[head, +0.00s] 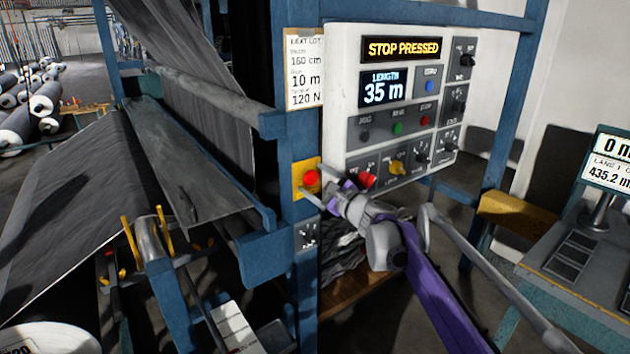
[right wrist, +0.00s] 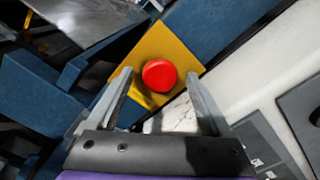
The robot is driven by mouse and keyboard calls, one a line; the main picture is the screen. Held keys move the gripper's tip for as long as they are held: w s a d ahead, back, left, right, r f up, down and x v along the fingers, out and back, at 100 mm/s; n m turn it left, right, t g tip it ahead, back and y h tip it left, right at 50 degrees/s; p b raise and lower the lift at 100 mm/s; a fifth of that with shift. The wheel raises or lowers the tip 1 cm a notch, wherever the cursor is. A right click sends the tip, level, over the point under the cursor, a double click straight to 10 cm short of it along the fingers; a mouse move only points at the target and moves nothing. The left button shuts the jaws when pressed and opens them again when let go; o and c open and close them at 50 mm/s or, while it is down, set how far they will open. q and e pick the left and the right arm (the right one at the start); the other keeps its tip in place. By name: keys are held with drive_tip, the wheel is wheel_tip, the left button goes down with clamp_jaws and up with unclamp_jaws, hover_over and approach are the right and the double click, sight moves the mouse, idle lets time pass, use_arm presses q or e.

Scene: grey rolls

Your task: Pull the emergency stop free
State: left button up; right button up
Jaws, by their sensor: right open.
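The emergency stop is a round red button (head: 311,178) on a yellow plate (head: 299,190), fixed to a blue post left of the white control panel. In the right wrist view the red button (right wrist: 160,75) shows between and just beyond the fingertips, apart from both. My right gripper (head: 318,186) is open and empty in front of it, coming from the lower right. It also shows in the right wrist view (right wrist: 158,82). The panel display (head: 402,48) reads "STOP PRESSED". My left gripper is not in view.
The white control panel (head: 345,95) with knobs and another red button (head: 367,180) stands close right of my gripper. Grey fabric (head: 70,200) runs over the blue machine frame at left. A grey desk (head: 575,260) is at right.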

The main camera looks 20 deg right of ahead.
drive_tip(key=shift+w, duration=0.1)
clamp_jaws()
idle(0.4)
